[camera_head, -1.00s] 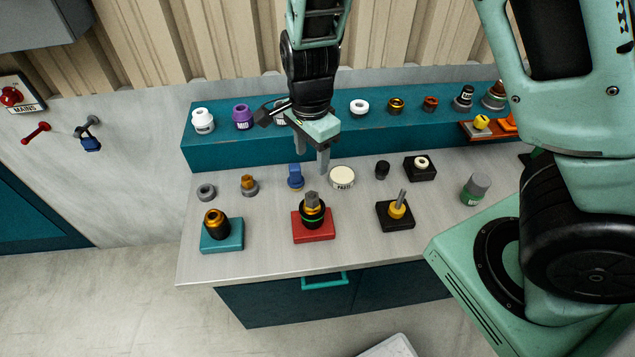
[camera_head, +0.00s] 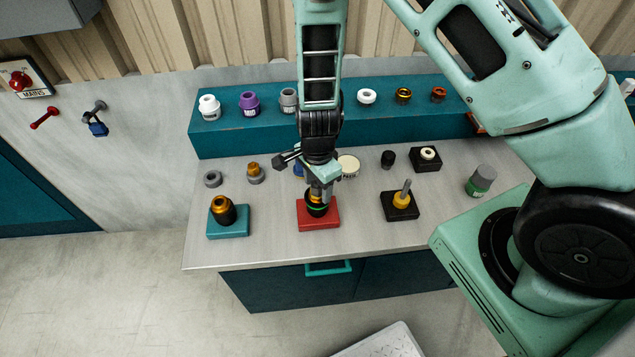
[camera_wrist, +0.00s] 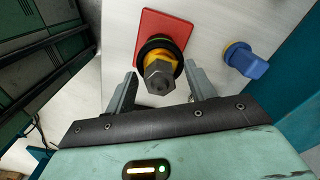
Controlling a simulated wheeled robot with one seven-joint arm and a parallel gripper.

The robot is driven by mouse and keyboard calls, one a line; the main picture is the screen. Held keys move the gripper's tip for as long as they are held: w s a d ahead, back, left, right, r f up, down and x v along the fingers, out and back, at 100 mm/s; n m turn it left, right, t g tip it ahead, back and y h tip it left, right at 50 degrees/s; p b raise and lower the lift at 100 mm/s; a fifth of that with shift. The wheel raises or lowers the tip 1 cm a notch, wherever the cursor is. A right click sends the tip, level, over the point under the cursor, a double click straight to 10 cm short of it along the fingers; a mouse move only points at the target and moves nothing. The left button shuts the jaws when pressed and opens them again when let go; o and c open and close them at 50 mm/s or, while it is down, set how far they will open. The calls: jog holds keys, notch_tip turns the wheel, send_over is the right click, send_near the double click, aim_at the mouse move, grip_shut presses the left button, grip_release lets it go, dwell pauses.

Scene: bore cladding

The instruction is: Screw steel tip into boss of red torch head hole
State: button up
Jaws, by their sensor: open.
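The red torch head stands on a red base (camera_head: 330,213) at the front middle of the bench. Its dark body with a green ring (camera_head: 317,209) is partly hidden under my gripper. In the wrist view the steel tip (camera_wrist: 158,80), a grey hex piece with a round bore, sits on the gold boss (camera_wrist: 158,57) above the red base (camera_wrist: 148,24). How deep it is seated cannot be told. My gripper (camera_head: 320,192) points down over the head. In the wrist view its open fingers (camera_wrist: 160,72) stand either side of the tip, with gaps showing.
Left is a teal-based torch head (camera_head: 229,222); right is a black-based one (camera_head: 401,206) with an upright rod. A cream disc (camera_head: 349,165) and several small parts stand behind. A teal shelf (camera_head: 260,135) runs along the back.

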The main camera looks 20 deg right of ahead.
jog(key=c, duration=1.1)
jog(key=shift+m+p, duration=0.35)
jog(key=shift+m, duration=0.55)
jog(key=shift+c, duration=0.2)
jog(key=shift+r+m+p, duration=0.15)
jog(key=shift+m+p, duration=0.15)
jog(key=shift+m, duration=0.6)
